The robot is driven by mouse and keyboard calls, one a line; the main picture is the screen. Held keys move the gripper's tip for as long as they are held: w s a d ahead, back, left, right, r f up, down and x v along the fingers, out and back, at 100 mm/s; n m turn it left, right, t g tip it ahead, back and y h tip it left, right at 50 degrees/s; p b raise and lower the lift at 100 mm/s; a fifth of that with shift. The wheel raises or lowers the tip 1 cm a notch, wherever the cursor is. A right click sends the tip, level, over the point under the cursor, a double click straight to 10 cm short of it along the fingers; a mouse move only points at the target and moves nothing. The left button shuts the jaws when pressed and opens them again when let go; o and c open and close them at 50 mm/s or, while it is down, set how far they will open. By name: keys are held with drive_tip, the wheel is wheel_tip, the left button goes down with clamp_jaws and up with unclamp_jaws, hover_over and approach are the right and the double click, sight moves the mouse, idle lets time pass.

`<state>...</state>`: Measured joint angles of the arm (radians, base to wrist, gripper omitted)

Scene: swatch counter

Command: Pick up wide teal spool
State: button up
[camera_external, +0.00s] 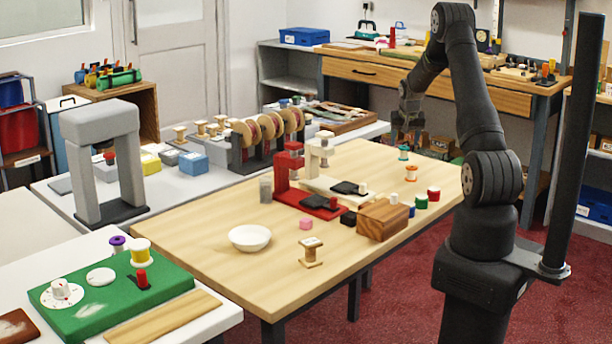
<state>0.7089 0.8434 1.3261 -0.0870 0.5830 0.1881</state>
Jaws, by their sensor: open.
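A teal spool (403,153) with pale ends stands upright near the far right edge of the wooden table (200,248). My gripper (405,135) is open and points down, just above the teal spool in the picture. Its fingers are dark and small here, and I cannot tell how far they are from the spool. I see nothing held between them.
An orange spool (411,173) stands in front of the teal one. Red (433,194) and green (421,202) spools stand nearer, beside a wooden box (383,220). Red (292,180) and cream (322,160) machines stand left. A white bowl (250,238) sits farther left.

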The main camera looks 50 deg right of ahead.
sight(404, 147)
drive_tip(key=x, duration=0.5)
drive_tip(key=shift+d+r, duration=0.1)
drive_tip(key=shift+d, duration=0.05)
drive_tip(key=shift+c, duration=0.2)
drive_tip(key=c, duration=1)
